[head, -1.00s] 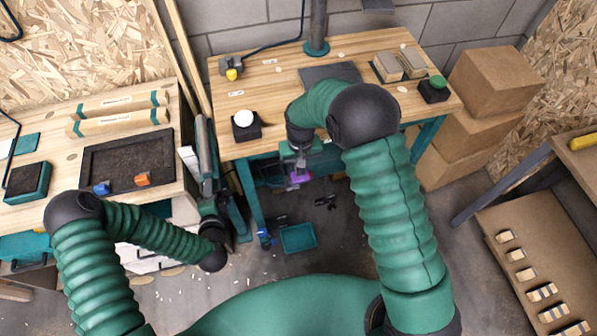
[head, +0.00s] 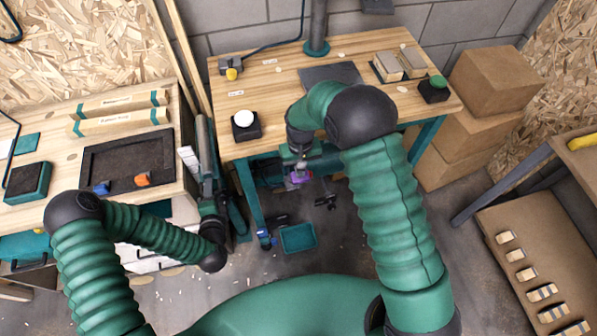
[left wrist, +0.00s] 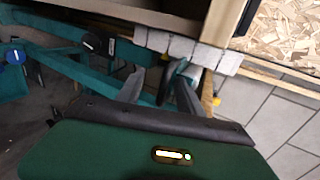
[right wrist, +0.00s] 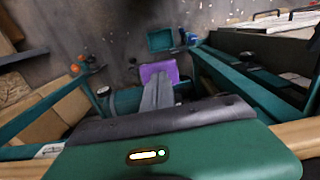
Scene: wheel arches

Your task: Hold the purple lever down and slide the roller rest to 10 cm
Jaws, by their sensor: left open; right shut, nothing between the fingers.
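The purple lever (head: 299,178) is low under the front edge of the middle workbench. It also shows in the right wrist view (right wrist: 158,71). My right gripper (right wrist: 161,82) is shut and empty, its fingertips overlapping the lever's face; contact or pressing cannot be told for sure. My left gripper (left wrist: 158,88) is open beside the left bench, near teal rails and pale blocks; its fingers are hard to make out in the head view. I cannot pick out the roller rest or a scale with certainty; pale blocks on a teal frame (left wrist: 180,48) lie just beyond my left fingers.
The middle bench (head: 262,92) holds a white button (head: 243,119), a green button (head: 438,82) and blocks. A teal bin (head: 298,237) is on the floor below. Cardboard boxes (head: 497,80) stand right. The left bench bears a dark tray (head: 127,160).

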